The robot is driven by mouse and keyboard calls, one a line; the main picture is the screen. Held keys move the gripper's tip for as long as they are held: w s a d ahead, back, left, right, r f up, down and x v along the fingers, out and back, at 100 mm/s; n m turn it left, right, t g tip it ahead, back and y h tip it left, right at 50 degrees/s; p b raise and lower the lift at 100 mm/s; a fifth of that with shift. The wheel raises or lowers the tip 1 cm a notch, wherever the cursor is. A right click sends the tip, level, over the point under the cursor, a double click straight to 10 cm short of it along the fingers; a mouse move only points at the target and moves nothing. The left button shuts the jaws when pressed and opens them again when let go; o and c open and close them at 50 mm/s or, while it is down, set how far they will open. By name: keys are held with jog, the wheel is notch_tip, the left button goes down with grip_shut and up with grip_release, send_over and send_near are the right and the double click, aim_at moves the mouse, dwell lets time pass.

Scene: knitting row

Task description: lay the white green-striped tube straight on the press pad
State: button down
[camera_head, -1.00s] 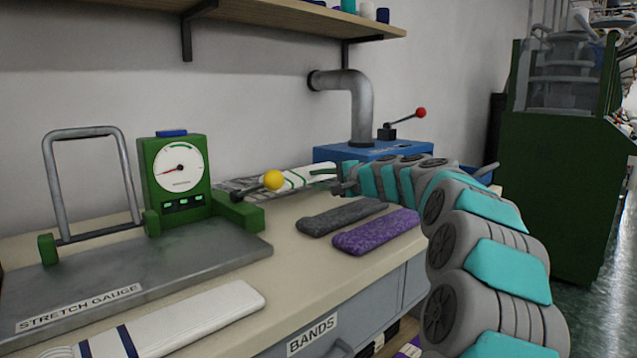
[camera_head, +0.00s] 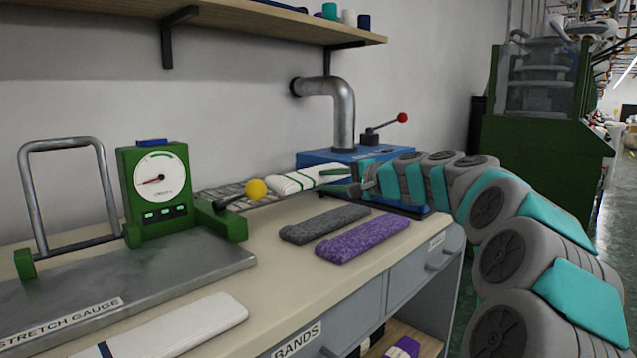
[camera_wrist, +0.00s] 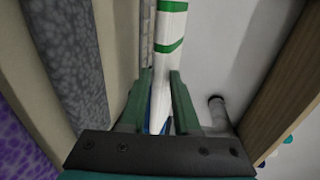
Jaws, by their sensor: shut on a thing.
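The white green-striped tube (camera_head: 294,182) is held out level in front of the wall, its far end over or near the wire rack. My gripper (camera_head: 345,181) is shut on the tube's near end. In the wrist view the tube (camera_wrist: 168,60) runs away from between the two green fingers (camera_wrist: 161,85). The blue press (camera_head: 325,157) with a grey pipe stands just behind my gripper. My gripper and arm hide part of the press front, and I cannot make out its pad clearly.
A wire rack (camera_head: 222,192) lies beside the green stretch gauge (camera_head: 155,185), whose yellow-knobbed lever (camera_head: 256,190) juts near the tube. Grey (camera_head: 322,223) and purple (camera_head: 362,238) bands lie in front. A white blue-striped band (camera_head: 190,325) lies nearer. A shelf (camera_head: 240,22) hangs above.

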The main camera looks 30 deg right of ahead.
jog(key=v, duration=0.5)
jog(key=shift+r+p, duration=0.3)
jog(key=shift+p, duration=0.05)
